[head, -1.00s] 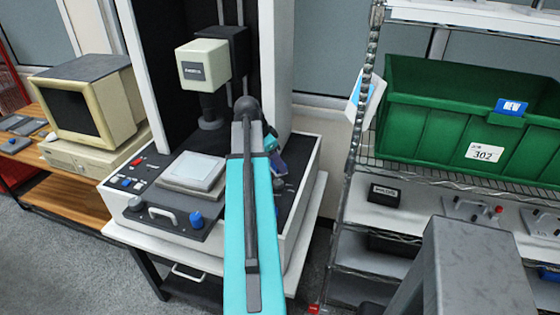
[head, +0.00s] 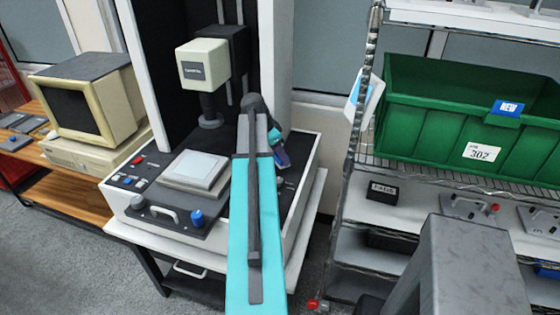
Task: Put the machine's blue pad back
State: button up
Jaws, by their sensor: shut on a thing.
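The machine (head: 215,240) is a white-and-black bench unit with a pale square plate (head: 193,171) on its dark top and a cream head (head: 204,64) above. My gripper (head: 280,151) shows only in part behind my teal arm, over the right side of the machine's top. It is shut on a small dark blue thing (head: 284,160), which looks like the blue pad. The fingers and most of the held thing are hidden or too small to make out. I cannot tell whether it touches the machine.
A blue knob (head: 197,218) and a white handle (head: 159,213) are at the machine's front. An old computer (head: 88,105) stands at left. At right, a wire shelf holds a green bin (head: 440,110), a black box marked PADS (head: 382,192) and grey fixtures (head: 470,206).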

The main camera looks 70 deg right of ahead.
aim_at(280, 161)
jog(key=shift+f+p, duration=0.6)
jog(key=shift+f, duration=0.9)
jog(key=shift+f, duration=0.15)
jog(key=o, duration=0.7)
jog(key=shift+o, duration=0.2)
jog(key=shift+r, duration=0.3)
jog(key=b+v, duration=0.3)
jog(key=v, duration=0.8)
jog(key=shift+r, duration=0.35)
jog(key=shift+w+a, duration=0.1)
